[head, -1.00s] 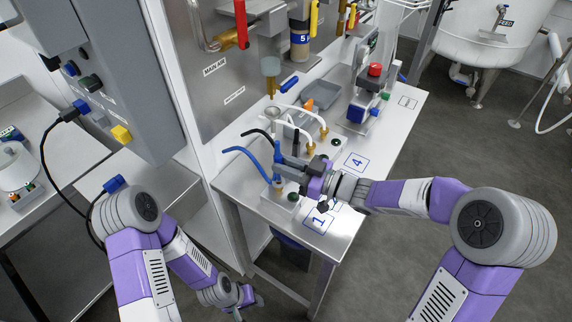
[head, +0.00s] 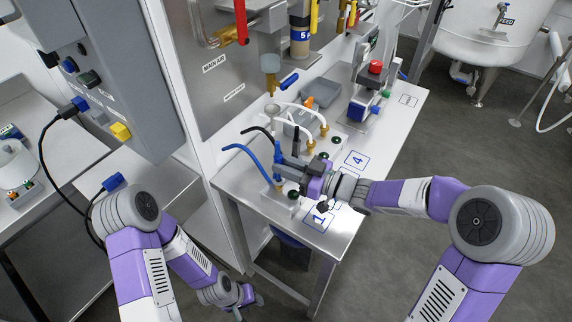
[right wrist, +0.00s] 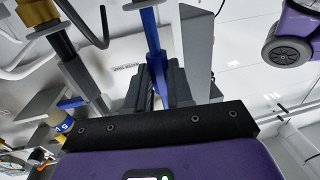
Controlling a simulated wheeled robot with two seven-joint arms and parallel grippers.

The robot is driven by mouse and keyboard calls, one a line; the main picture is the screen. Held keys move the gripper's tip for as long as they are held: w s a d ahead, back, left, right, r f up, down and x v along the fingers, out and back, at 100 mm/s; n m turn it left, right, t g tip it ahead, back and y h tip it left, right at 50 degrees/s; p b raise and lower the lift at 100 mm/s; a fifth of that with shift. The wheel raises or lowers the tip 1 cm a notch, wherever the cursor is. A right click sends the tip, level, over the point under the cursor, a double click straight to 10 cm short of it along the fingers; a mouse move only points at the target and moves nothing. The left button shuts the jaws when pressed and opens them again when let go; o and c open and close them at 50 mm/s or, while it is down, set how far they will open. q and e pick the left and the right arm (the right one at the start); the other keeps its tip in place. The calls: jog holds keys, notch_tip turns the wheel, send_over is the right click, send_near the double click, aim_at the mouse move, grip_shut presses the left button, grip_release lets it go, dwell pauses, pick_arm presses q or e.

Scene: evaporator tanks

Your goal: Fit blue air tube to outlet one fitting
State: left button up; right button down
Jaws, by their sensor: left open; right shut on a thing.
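The blue air tube (head: 247,158) curves over the left edge of the steel bench, beside a black tube (head: 257,131). My right gripper (head: 281,165) is at the tube's end, just above a brass fitting (head: 278,184) near the card marked 1. It is shut on the blue tube, whose blue length (right wrist: 152,35) stands between the fingers in the right wrist view. Whether the tube's end is seated on the fitting cannot be told, since the fingers hide part of it. My left gripper (head: 243,304) hangs low at the bottom, open and away from the bench.
White tubes (head: 310,110) with brass fittings stand just behind on the bench (head: 333,236). A device with a red knob (head: 376,67) stands farther back. A grey control cabinet (head: 115,65) is at the left.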

jog(key=shift+f+b, duration=0.7)
jog(key=shift+f, duration=0.25)
jog(key=c, duration=0.9)
grip_release()
jog(key=shift+r, duration=0.1)
notch_tip(320, 180, up, 6)
jog(key=p, duration=0.5)
